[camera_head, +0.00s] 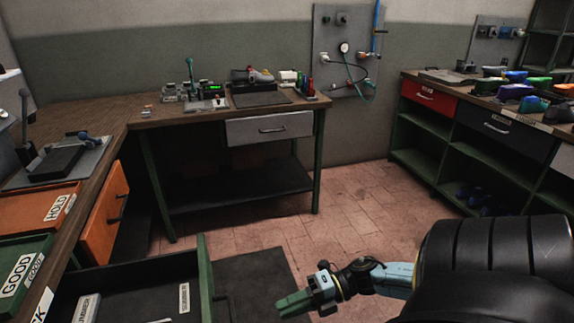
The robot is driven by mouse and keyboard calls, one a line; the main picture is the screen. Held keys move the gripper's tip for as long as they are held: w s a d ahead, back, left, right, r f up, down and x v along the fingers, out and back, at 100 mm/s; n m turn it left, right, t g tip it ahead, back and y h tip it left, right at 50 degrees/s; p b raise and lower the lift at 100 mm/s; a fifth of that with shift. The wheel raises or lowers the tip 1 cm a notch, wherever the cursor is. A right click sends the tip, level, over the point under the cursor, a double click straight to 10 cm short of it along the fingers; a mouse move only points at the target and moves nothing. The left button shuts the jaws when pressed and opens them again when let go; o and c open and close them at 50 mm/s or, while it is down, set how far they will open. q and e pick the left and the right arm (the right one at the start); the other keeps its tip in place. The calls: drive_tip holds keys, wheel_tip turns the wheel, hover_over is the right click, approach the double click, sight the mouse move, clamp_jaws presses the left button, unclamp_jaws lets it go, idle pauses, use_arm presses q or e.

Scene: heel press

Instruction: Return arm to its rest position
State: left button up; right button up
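My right arm comes in from the lower right, with a thick black ribbed upper part and a pale blue forearm (394,280). Its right gripper (292,304) has green fingers and points left, low over the floor, just right of the open green drawer. It appears to hold nothing. The fingers are too small and foreshortened to tell whether they are open or shut. My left gripper is not in view.
The open drawer's green front (206,285) stands close left of the gripper. A dark floor mat (250,275) lies beside it. A workbench (225,112) stands at the back, shelving (424,168) at right. The tiled floor (335,225) between is clear.

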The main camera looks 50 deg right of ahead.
drive_tip(key=s+d+f+m+h, duration=0.25)
drive_tip(key=f+m+h, duration=0.35)
drive_tip(key=f+m, duration=0.45)
drive_tip(key=s+d+f+m+h, duration=0.2)
drive_tip(key=s+f+m+h, duration=0.35)
drive_tip(key=f, duration=0.85)
drive_tip(key=s+a+f+m+g, duration=0.4)
drive_tip(key=s+a+f+m, duration=0.1)
drive_tip(key=s, duration=0.3)
drive_tip(key=s+a+f+m+g+h, duration=0.1)
drive_tip(key=s+a+f+m+g, duration=0.3)
drive_tip(key=s+a+f+m, duration=0.1)
drive_tip(key=s+a+f, duration=0.1)
drive_tip(key=s+f, duration=0.1)
drive_tip(key=s, duration=0.1)
drive_tip(key=shift+s+a+f, duration=0.3)
drive_tip(key=shift+s+a, duration=0.1)
drive_tip(key=shift+h, duration=0.25)
